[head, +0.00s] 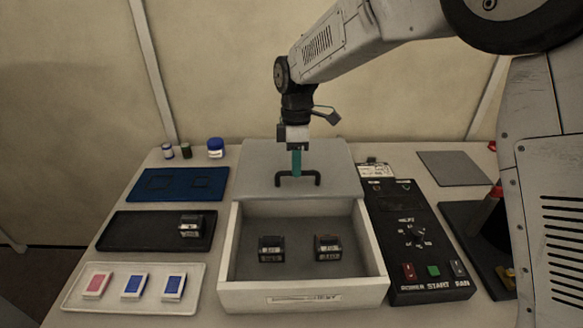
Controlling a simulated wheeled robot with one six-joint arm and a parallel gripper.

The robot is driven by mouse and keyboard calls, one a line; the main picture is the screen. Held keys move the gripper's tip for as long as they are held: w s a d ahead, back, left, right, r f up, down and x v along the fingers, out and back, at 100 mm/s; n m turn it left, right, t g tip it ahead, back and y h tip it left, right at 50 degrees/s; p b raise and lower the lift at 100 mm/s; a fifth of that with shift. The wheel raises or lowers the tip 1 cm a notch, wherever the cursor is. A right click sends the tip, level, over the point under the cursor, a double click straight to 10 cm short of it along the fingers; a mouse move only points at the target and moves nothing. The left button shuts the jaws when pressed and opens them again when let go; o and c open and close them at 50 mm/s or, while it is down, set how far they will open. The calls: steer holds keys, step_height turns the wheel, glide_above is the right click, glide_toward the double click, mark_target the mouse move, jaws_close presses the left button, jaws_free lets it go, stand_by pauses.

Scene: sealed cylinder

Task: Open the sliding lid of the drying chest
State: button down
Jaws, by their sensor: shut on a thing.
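The drying chest (305,297) is a pale box in the middle of the table with a printed label on its front wall. Its grey sliding lid (255,165) lies toward the back, and the front part of the chest is uncovered. Two dark blocks, a left one (271,249) and a right one (328,248), sit inside on the dark floor. The lid has a dark bar handle (316,179). My gripper (297,172) points down with teal fingers shut on the handle. The exact contact is small in this view.
Left are a blue mat (168,196), a black tray (125,230) with a dark block (191,225), and a white tray (125,299) with three small boxes. Small jars, one blue-capped (215,147), stand behind. A black control panel (420,240) adjoins the chest's right side.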

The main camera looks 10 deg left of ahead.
steer(key=c, duration=1.5)
jaws_free()
steer(key=shift+o, duration=0.2)
step_height(320, 180, up, 8)
steer(key=w, duration=0.1)
steer(key=shift+w+f, duration=0.15)
steer(key=shift+w, duration=0.05)
steer(key=shift+a, duration=0.1)
